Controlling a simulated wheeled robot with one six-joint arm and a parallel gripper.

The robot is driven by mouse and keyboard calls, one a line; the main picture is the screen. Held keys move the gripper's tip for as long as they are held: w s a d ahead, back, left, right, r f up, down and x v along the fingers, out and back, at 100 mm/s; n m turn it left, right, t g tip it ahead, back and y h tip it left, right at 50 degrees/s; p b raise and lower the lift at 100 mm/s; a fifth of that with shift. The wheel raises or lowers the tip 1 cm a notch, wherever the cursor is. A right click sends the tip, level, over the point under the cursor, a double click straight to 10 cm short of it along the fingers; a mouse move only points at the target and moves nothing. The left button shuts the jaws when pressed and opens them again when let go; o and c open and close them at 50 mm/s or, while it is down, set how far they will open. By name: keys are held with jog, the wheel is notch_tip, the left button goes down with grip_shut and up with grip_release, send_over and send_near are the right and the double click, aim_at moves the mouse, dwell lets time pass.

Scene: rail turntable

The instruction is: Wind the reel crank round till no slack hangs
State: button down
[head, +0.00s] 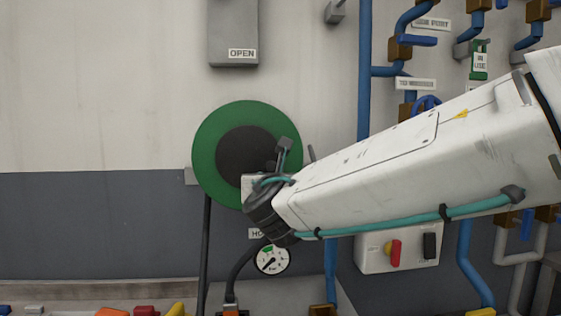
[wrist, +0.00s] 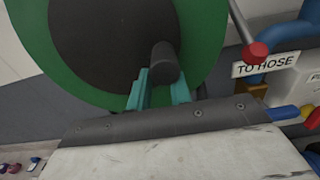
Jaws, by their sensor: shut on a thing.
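The reel (head: 212,155) is a green disc with a dark hub on the wall, and its green face (wrist: 205,40) fills the upper part of the wrist view. A dark cylindrical crank handle (wrist: 164,60) sticks out from the reel towards the camera. My gripper (wrist: 160,92), with teal fingers, is shut on the crank handle. In the head view my wrist hides the lower right of the reel. A black hose (head: 203,250) hangs down from the reel's left side to the bottom of the view. I cannot tell how much slack it has.
A pressure gauge (head: 272,260) sits just below my wrist. A white box with red and black switches (head: 397,248) is under my arm. Blue pipes (head: 364,90) run at the right. A rod with a red knob (wrist: 255,52) stands right of the reel.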

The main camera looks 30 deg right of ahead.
aim_at(274, 166)
jog(key=shift+a+r, duration=0.15)
jog(key=shift+r, duration=0.3)
jog(key=shift+d+r, duration=0.2)
jog(key=shift+r, duration=0.15)
jog(key=shift+s+a, duration=0.1)
jog(key=shift+a, duration=0.1)
jog(key=shift+d, duration=0.3)
jog(key=shift+d, duration=0.1)
jog(key=shift+r, duration=0.15)
jog(key=shift+s+d+r, duration=0.15)
jog(key=shift+d+r, duration=0.05)
jog(key=shift+r, duration=0.2)
jog(key=shift+r, duration=0.15)
